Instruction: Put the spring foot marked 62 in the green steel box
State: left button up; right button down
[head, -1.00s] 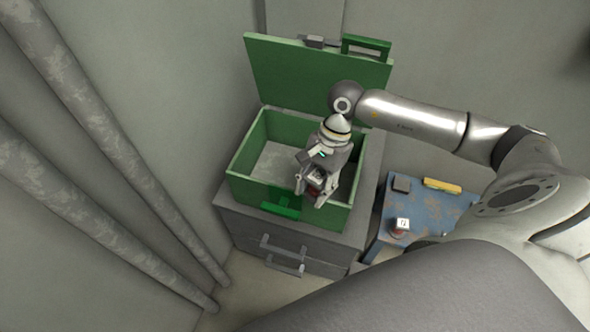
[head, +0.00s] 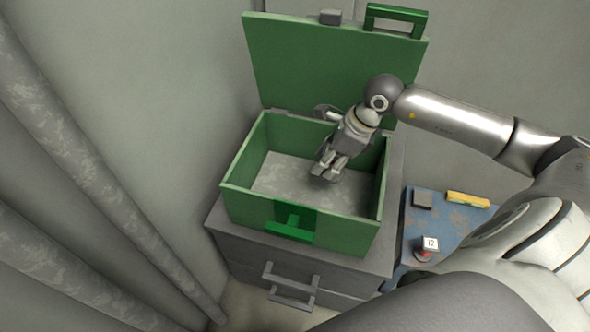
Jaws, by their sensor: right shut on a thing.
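The green steel box (head: 300,222) stands open on a grey drawer cabinet, its lid (head: 335,65) raised at the back. My right gripper (head: 328,172) reaches down over the right half of the open box, with its fingertips inside or just above it; I cannot tell how deep. It is shut on a spring foot, which the fingers now hide; no mark on it can be read. The bare grey box floor (head: 285,180) shows to the left of the fingers. My left gripper is not in view.
A worn blue table (head: 452,222) stands right of the cabinet. On it are another spring foot (head: 425,250) with a white numbered tag, a dark grey block (head: 422,200) and a yellow bar (head: 468,199). The cabinet (head: 345,262) has drawer handles in front. Pipes (head: 90,180) run along the left wall.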

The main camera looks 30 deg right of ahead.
jog(key=w+a+f, duration=0.2)
jog(key=w, duration=0.1)
jog(key=w+a+f, duration=0.2)
jog(key=w+f, duration=0.1)
jog(key=w+a+f, duration=0.2)
jog(key=w+f, duration=0.1)
jog(key=w, duration=0.1)
jog(key=shift+a+b, duration=0.35)
jog(key=shift+a, duration=0.05)
jog(key=shift+w+a+f, duration=0.3)
jog(key=shift+w+f, duration=0.1)
jog(key=shift+f, duration=0.2)
notch_tip(320, 180, down, 3)
jog(key=shift+w+f+b, duration=0.1)
jog(key=shift+f+b, duration=0.1)
jog(key=shift+b, duration=0.15)
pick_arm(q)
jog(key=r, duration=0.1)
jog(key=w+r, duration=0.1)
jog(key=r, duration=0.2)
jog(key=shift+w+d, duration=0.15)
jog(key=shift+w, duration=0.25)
pick_arm(e)
jog(key=c, duration=0.9)
grip_release()
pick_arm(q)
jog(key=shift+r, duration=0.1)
pick_arm(e)
jog(key=shift+o, duration=0.2)
